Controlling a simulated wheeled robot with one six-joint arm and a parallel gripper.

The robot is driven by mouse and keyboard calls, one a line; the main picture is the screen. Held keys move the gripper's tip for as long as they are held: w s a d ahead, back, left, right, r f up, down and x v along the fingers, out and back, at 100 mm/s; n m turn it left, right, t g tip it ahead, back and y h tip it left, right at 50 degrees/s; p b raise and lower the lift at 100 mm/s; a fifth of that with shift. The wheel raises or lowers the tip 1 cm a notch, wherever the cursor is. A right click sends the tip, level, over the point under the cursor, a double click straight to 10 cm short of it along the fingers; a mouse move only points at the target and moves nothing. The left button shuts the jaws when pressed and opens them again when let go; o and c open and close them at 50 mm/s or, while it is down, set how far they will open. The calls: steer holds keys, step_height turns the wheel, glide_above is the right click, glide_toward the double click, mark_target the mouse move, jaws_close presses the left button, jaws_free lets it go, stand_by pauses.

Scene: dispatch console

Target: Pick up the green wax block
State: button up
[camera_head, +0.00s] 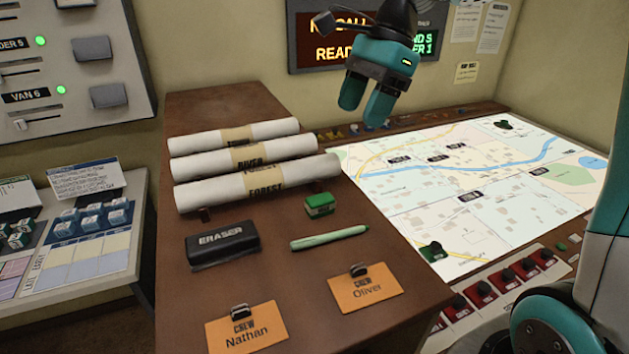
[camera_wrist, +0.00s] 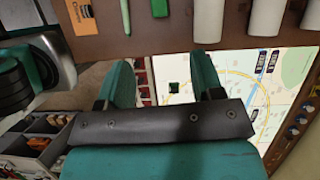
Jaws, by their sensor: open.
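The green wax block (camera_head: 320,204) is a small green block lying on the brown wooden cabinet top, between the lowest paper roll and a pale green marker. It also shows at the top edge of the wrist view (camera_wrist: 160,8), partly cut off. My gripper (camera_head: 365,106) is teal, open and empty. It hangs in the air above the far side of the console, up and to the right of the block in the head view. In the wrist view its two fingers (camera_wrist: 160,75) are apart, with the map behind them.
Rolled papers (camera_head: 250,182) lie behind the block. A pale green marker (camera_head: 328,238), black eraser (camera_head: 223,245) and orange crew cards (camera_head: 365,288) lie on the near side. The lit map table (camera_head: 480,205) is to the right. A display (camera_head: 330,40) hangs on the wall.

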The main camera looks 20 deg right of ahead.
steer(key=b, duration=0.1)
glide_above(327, 196)
steer(key=d, duration=0.2)
step_height(327, 196, down, 10)
steer(key=shift+w+f, duration=0.15)
steer(key=shift+f, duration=0.1)
steer(key=shift+p+x, duration=0.7)
steer(key=shift+x, duration=2.15)
steer(key=c, duration=1)
